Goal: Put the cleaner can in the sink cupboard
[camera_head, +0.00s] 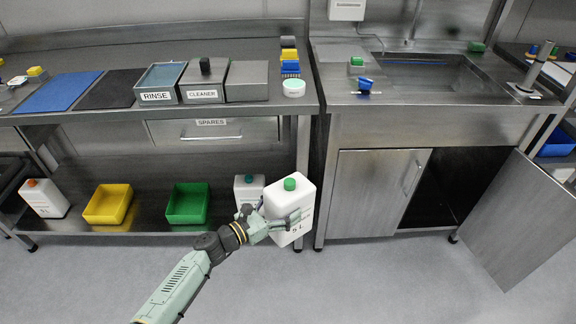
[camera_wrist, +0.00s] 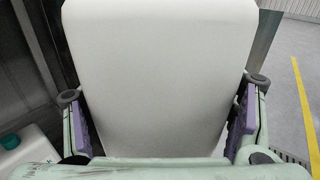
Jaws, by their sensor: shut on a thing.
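A white can with a green cap (camera_head: 297,196) is in my gripper (camera_head: 278,218), in front of the lower shelf's right end. In the wrist view the white can (camera_wrist: 160,75) fills the middle, with the purple pads of my gripper (camera_wrist: 165,125) on both of its sides. Its label is only partly visible, so I cannot read whether it is the cleaner can. The sink cupboard (camera_head: 377,190) is at the right under the sink. Its left door is shut; its right door (camera_head: 521,222) stands wide open, showing a dark interior (camera_head: 445,187).
Yellow (camera_head: 108,204) and green (camera_head: 187,204) bins and an orange-capped can (camera_head: 45,198) are also there. The open door juts into the floor; the floor before the cupboard (camera_head: 400,275) is clear.

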